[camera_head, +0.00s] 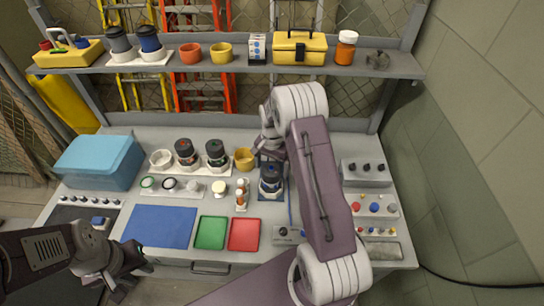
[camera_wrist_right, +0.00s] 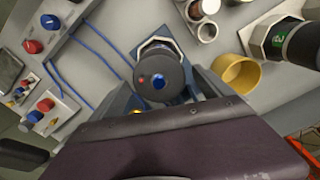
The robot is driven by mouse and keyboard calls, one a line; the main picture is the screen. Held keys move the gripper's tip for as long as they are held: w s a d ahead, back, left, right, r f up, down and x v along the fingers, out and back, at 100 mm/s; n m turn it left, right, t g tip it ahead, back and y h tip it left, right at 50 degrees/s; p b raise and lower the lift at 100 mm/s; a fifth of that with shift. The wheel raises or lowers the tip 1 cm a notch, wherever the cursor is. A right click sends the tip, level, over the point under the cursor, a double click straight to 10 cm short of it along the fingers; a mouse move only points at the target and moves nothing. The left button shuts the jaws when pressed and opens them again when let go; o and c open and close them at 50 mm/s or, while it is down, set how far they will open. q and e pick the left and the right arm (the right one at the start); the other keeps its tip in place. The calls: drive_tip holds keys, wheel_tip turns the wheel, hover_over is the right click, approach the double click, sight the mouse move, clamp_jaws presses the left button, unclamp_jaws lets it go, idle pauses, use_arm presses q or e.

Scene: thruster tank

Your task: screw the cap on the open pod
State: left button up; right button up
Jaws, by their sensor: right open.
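A dark pod (camera_head: 270,182) with a blue centre stands upright on a blue base right of the table's middle. In the right wrist view its round dark top (camera_wrist_right: 158,76) shows a blue hexagonal centre and a red dot. My right gripper (camera_head: 270,155) is open at this pod, with its fingers on either side; I cannot tell whether they touch. Two other dark pods, one red-marked (camera_head: 186,152) and one green-marked (camera_head: 216,152), stand to the left. A cream round cap-like piece (camera_head: 219,187) lies in front of them. My left gripper (camera_head: 132,280) is open and empty at the front left.
A yellow cup (camera_head: 245,160) stands close left of the right gripper. Blue (camera_head: 160,226), green (camera_head: 210,232) and red (camera_head: 244,234) mats lie in front. Control boxes (camera_head: 374,206) stand at right. A blue bin (camera_head: 97,160) is at left, and a loaded shelf (camera_head: 230,66) spans the back.

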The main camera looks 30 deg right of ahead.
drive_tip(key=shift+f, duration=0.95)
